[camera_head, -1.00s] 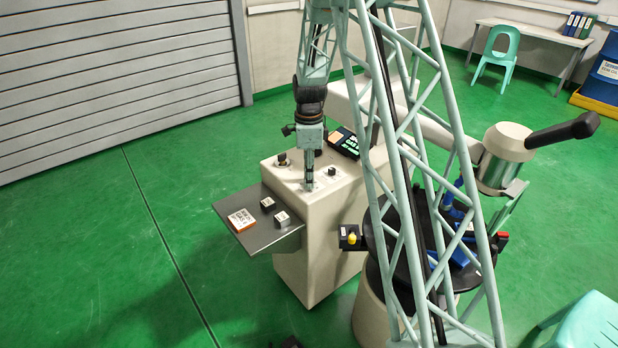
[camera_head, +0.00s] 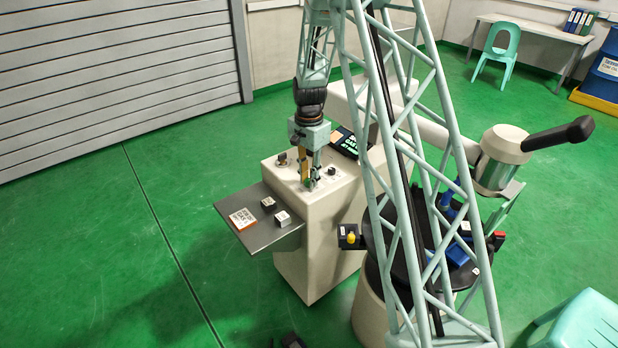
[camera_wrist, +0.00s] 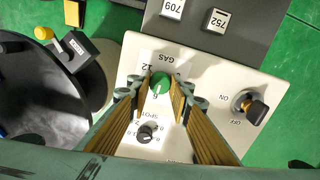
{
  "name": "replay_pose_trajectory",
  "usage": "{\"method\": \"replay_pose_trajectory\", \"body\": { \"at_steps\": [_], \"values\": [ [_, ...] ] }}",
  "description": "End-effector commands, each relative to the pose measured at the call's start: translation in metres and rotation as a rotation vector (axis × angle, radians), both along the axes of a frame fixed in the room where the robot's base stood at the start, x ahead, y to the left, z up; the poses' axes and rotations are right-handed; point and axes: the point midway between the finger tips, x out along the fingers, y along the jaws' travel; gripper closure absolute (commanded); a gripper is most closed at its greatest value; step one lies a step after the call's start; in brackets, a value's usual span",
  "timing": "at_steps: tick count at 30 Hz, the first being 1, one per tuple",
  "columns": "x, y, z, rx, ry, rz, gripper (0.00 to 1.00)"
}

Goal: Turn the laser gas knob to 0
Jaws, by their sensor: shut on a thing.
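The green gas knob (camera_wrist: 160,83) stands on the white panel (camera_wrist: 125,55) of the machine, beside the printed word GAS. In the wrist view my gripper (camera_wrist: 159,91) has one finger on each side of the knob. It is shut on it, with the fingertips down near the panel. A 12 and another mark show around the knob; its pointer and the 0 mark are not clear. In the head view my gripper (camera_head: 312,183) points straight down onto the machine's top, and its fingers mostly hide the knob.
A black spot knob (camera_wrist: 148,134) sits close by, between my fingers in the wrist view. A black ON/OFF switch (camera_wrist: 255,109) stands at the right. A grey side shelf (camera_head: 259,236) holds an orange-based block (camera_head: 243,219) and two small numbered blocks. A black round table (camera_head: 378,262) is beside the machine.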

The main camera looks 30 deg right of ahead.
Motion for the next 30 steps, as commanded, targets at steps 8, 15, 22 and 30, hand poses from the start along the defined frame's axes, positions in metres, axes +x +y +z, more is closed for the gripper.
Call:
{"method": "replay_pose_trajectory", "body": {
  "at_steps": [8,15,22,30],
  "values": [
    [0.0004,-0.0001,0.0013,-0.001,-0.001,0.215,0.92],
    [0.0003,-0.0001,0.0013,0.0,0.0,0.401,0.92],
    [0.0002,-0.0002,0.0011,0.0,0.0,0.579,0.92],
    [0.0002,-0.0002,0.0009,0.0,0.0,0.789,0.92]
  ]
}}
